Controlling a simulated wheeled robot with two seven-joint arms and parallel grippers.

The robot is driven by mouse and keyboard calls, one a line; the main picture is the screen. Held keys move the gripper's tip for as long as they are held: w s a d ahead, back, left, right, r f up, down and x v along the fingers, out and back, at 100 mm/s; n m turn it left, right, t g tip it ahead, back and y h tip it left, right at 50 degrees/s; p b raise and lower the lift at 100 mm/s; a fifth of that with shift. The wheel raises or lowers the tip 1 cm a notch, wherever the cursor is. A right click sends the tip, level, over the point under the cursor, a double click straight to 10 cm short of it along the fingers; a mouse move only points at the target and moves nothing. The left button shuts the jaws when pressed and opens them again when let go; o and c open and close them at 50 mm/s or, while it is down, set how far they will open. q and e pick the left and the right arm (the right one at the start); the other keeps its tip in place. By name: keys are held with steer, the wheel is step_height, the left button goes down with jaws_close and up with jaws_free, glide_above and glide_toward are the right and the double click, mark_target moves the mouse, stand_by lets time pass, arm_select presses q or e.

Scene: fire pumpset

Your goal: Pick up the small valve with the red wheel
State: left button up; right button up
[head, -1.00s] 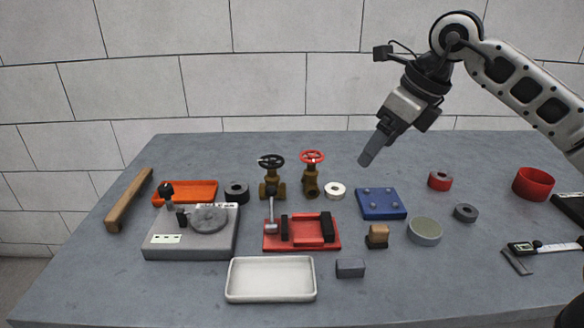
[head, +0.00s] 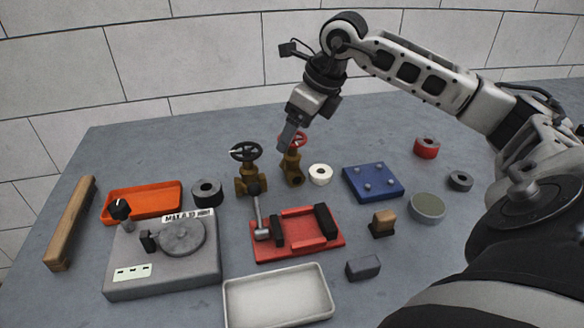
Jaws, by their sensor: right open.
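The small valve with the red wheel (head: 293,170) stands upright on the grey table, its brass body showing and its red wheel partly hidden behind my gripper. My right gripper (head: 287,138) points down at the wheel, in front of it in the picture. It is open and I cannot tell whether it touches the wheel. A second brass valve with a black wheel (head: 247,178) stands just to the left. My left gripper is not in view.
A white ring (head: 320,174) lies close to the right of the valve. A red fixture (head: 297,250) with a hammer-like tool (head: 259,215) is in front. A blue plate (head: 373,183) lies to the right, an orange tray (head: 143,200) to the left, a white tray (head: 279,299) at the front.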

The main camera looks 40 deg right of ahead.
mark_target(289, 154)
steer(key=shift+d+x, duration=0.2)
steer(key=shift+x, duration=2.75)
jaws_close()
